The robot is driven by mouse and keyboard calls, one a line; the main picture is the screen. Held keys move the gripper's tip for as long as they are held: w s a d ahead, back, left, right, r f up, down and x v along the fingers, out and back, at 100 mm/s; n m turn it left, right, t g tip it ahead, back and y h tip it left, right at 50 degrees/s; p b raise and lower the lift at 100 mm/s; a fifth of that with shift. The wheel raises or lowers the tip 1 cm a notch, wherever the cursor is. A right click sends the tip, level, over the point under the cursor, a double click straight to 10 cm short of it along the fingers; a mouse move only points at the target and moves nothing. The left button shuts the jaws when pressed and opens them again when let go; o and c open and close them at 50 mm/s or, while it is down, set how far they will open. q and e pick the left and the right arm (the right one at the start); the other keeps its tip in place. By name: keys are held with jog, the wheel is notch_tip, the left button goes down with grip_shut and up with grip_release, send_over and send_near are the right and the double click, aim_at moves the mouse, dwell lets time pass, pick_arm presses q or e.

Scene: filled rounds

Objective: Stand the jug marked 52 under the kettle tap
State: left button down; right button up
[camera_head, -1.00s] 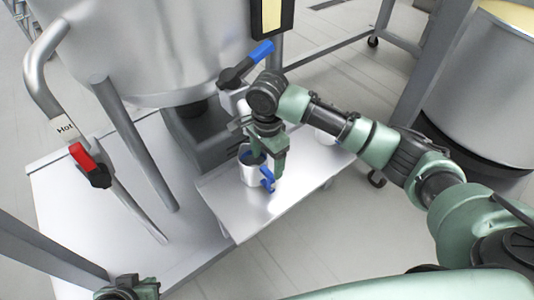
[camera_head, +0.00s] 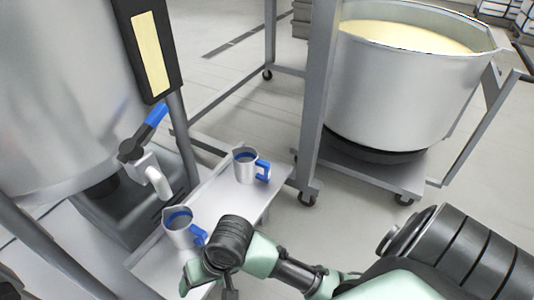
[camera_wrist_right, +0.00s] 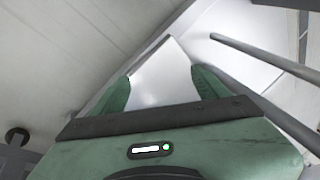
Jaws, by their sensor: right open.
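Two metal jugs with blue handles stand upright on a metal shelf (camera_head: 210,195) in the head view. The nearer jug (camera_head: 178,236) is close to the kettle tap (camera_head: 157,180); I cannot tell whether it is directly below the spout. The farther jug (camera_head: 243,168) stands at the shelf's far end. No number is readable on either jug. The tap has a blue lever (camera_head: 156,115). My right gripper (camera_head: 207,287) is low in the head view, on the near side of the nearer jug. In the right wrist view its fingers (camera_wrist_right: 162,88) are apart with nothing between them.
The big kettle (camera_head: 60,90) fills the left. A metal rail post (camera_head: 314,100) stands right of the shelf. Beyond it, a large vat (camera_head: 410,95) of pale yellow content sits on a wheeled trolley. Floor shows between shelf and vat.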

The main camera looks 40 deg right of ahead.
jog(key=s+d+n+t+h, duration=0.1)
jog(key=s+d+n+h, duration=0.2)
jog(key=s+d, duration=0.7)
jog(key=shift+d+n, duration=0.7)
jog(key=shift+d, duration=0.05)
